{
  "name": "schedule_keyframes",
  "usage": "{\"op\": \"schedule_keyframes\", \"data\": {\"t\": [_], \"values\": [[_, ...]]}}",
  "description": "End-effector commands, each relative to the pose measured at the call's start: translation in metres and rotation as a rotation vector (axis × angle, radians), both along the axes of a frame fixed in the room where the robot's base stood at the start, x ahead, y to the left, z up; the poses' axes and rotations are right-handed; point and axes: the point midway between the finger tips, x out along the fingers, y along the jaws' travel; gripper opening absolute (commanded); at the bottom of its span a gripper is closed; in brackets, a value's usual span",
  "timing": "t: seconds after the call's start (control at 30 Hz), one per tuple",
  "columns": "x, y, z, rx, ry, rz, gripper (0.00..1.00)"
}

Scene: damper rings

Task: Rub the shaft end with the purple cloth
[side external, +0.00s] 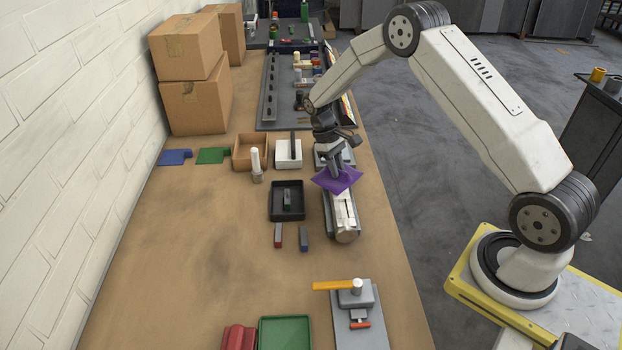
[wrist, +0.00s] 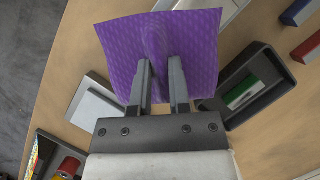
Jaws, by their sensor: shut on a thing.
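The purple cloth (side external: 337,180) is pinched in my gripper (side external: 335,170), which is shut on it. In the wrist view the cloth (wrist: 205,45) spreads flat behind the fingers of my gripper (wrist: 163,75), with a raised fold between the fingertips. In the side view the cloth hangs over the far part of a pale metal unit (side external: 343,212) lying in a grey holder. The near end of this unit shows a round face (side external: 346,236). I cannot tell whether the cloth touches the unit. The shaft end cannot be made out for sure; the cloth and gripper hide part of this area.
A black tray (side external: 273,213) with a green item stands left of the unit. Red (side external: 278,236) and blue (side external: 303,239) blocks lie in front of it. A white upright cylinder (side external: 256,163) stands farther left. A clamp fixture (side external: 362,318) and green tray (side external: 285,319) are nearer the front.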

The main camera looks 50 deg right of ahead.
Motion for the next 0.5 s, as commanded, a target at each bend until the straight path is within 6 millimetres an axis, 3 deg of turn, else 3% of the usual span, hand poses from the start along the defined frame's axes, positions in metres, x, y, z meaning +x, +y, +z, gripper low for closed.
{"op": "schedule_keyframes", "data": {"t": [0.5], "values": [[-0.033, 0.033, 0.0, 0.001, 0.003, 0.001, 0.0]]}}
